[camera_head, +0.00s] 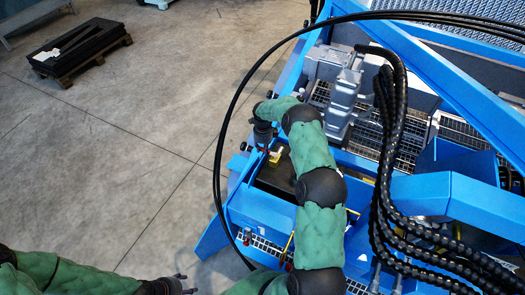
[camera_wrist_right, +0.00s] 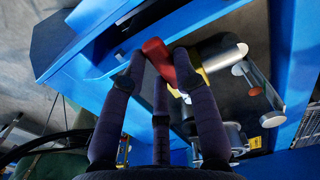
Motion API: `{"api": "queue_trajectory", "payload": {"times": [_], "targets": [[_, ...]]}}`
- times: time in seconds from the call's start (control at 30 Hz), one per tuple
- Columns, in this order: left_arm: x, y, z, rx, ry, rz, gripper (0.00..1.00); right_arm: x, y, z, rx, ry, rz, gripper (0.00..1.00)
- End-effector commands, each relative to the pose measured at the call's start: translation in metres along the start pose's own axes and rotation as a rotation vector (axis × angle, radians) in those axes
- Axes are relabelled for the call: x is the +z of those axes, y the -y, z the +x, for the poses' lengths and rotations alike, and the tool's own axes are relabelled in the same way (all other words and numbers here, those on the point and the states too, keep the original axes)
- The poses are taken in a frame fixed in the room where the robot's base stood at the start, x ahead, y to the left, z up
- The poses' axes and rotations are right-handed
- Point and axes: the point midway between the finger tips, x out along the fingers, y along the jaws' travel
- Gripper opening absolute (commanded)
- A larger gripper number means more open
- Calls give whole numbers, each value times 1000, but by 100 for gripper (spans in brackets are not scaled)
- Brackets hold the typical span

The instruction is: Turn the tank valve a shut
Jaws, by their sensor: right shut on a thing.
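A valve with a red handle (camera_wrist_right: 158,58) and a yellowish part beside it sits at the blue machine's edge. My right gripper (camera_wrist_right: 160,62) is shut on the red handle, with its dark fingers around it. In the head view my right gripper (camera_head: 266,146) reaches down at the machine's left edge, beside a yellow piece (camera_head: 276,156); the handle is mostly hidden there. My left gripper (camera_head: 188,284) is at the bottom, empty, over the floor, with its fingertips apart. No label shows which valve this is.
The blue machine frame (camera_head: 445,195) fills the right side. Thick black hoses (camera_head: 385,170) run down it, and a thin black hose loops past my right gripper. A silver cylindrical part (camera_wrist_right: 222,52) is close to the fingers. A dark pallet stack (camera_head: 80,45) stands far left; the floor between is clear.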

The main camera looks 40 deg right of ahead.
Motion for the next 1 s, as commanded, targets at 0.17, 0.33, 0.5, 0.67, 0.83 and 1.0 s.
{"api": "queue_trajectory", "payload": {"times": [0.17,0.33,0.5,0.67,0.83,1.0], "targets": [[0,1,2,0,0,0,54,0,1,1,1,0,28,0],[0,1,2,0,0,0,54,0,2,1,1,0,35,0],[0,1,2,0,0,0,54,0,2,1,1,0,35,0],[0,1,2,0,0,0,54,0,2,0,0,0,35,52],[0,1,2,0,0,0,54,0,2,0,0,0,33,54],[0,0,2,0,0,0,54,0,2,-1,0,0,32,54]]}}
